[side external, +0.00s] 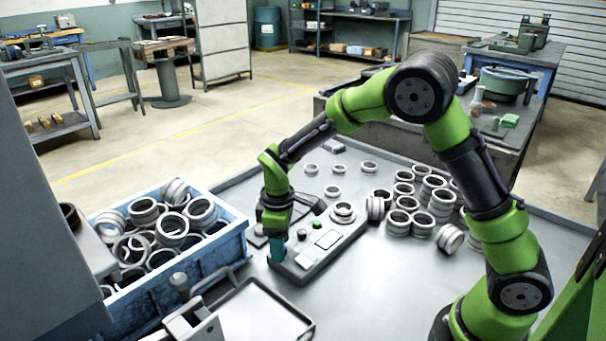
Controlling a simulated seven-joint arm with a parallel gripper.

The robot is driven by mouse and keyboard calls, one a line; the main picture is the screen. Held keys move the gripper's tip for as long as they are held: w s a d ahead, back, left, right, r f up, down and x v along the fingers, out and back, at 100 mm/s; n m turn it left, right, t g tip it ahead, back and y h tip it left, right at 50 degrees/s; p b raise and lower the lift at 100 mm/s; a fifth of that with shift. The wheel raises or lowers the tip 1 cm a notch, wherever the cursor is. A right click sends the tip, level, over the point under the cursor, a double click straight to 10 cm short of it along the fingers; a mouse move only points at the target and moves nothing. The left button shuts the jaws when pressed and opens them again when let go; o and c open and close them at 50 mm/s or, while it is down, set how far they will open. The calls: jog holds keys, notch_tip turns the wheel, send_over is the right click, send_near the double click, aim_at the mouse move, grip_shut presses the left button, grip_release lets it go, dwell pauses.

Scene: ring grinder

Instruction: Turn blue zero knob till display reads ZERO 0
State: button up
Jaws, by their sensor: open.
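My gripper (277,250) points down at the left end of a grey control panel (310,268) on the metal table. A small blue-green part, which may be the blue zero knob (278,254), shows at the fingertips; I cannot tell knob from fingers here. The gripper is open around or just above that spot; contact is unclear. The panel also carries a green button (316,224), other small dark controls and a pale rectangular plate (328,240), which may be the display. No reading can be made out.
A blue crate (232,250) full of metal rings stands left of the panel. Several loose rings (422,222) stand on the table (400,275) to the right, with one ring (343,211) at the panel's far end. An empty tray (262,318) lies in front.

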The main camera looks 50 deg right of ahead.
jog(key=shift+f, duration=0.35)
jog(key=shift+c, duration=0.5)
grip_shut()
jog(key=shift+m, duration=0.3)
jog(key=m, duration=1.1)
jog(key=shift+m, duration=0.3)
